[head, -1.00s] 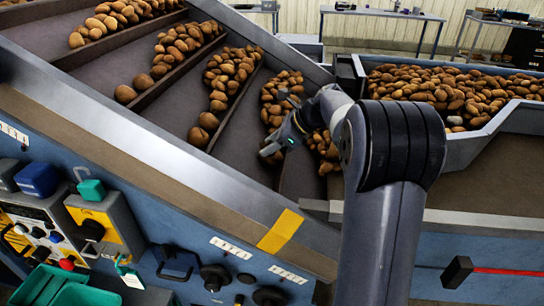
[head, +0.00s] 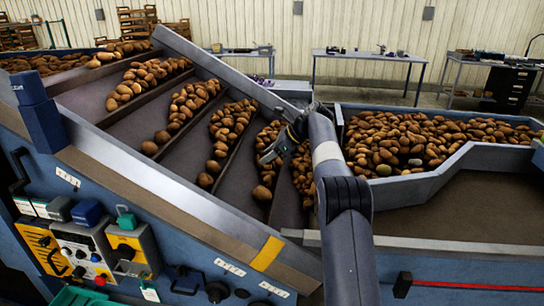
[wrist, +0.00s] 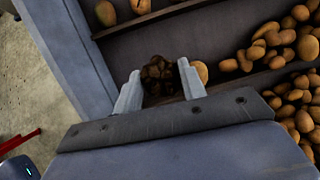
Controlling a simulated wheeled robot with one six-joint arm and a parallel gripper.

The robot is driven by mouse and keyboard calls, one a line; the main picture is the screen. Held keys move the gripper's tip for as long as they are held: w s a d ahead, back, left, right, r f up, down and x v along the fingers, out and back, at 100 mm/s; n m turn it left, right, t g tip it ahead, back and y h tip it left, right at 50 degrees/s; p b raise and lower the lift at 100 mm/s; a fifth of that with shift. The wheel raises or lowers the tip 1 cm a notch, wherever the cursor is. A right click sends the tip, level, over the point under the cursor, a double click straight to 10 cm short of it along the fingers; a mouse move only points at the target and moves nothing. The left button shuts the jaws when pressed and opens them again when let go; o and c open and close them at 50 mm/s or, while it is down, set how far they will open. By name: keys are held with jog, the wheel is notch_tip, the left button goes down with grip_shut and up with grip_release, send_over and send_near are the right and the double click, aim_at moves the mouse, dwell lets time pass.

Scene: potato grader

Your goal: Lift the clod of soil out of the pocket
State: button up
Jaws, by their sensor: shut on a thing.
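The clod of soil (wrist: 158,70) is a dark brown, lumpy mass between the two pale fingers of my gripper (wrist: 159,80) in the wrist view. The fingers are shut on it from both sides. Dark floor of a pocket (wrist: 215,35) shows behind it; I cannot tell how high the clod is above that floor. In the head view my gripper (head: 270,157) is over the lower part of the sloping conveyor, beside rows of potatoes. The clod cannot be made out there.
Slats (head: 172,103) divide the conveyor into pockets with heaps of potatoes (head: 231,122). A metal side wall (wrist: 80,40) runs close on the left in the wrist view. A bin of potatoes (head: 437,171) stands at the right. Control boxes (head: 85,245) sit at the front left.

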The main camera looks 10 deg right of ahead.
jog(key=s+a+b, duration=0.3)
jog(key=s, duration=0.8)
jog(key=s+a+b, duration=0.2)
jog(key=s+b, duration=0.2)
jog(key=s, duration=0.6)
jog(key=s+a+b, duration=0.3)
jog(key=s+b, duration=0.1)
jog(key=s, duration=0.7)
jog(key=shift+s+a+r, duration=0.15)
jog(key=shift+s+a, duration=0.15)
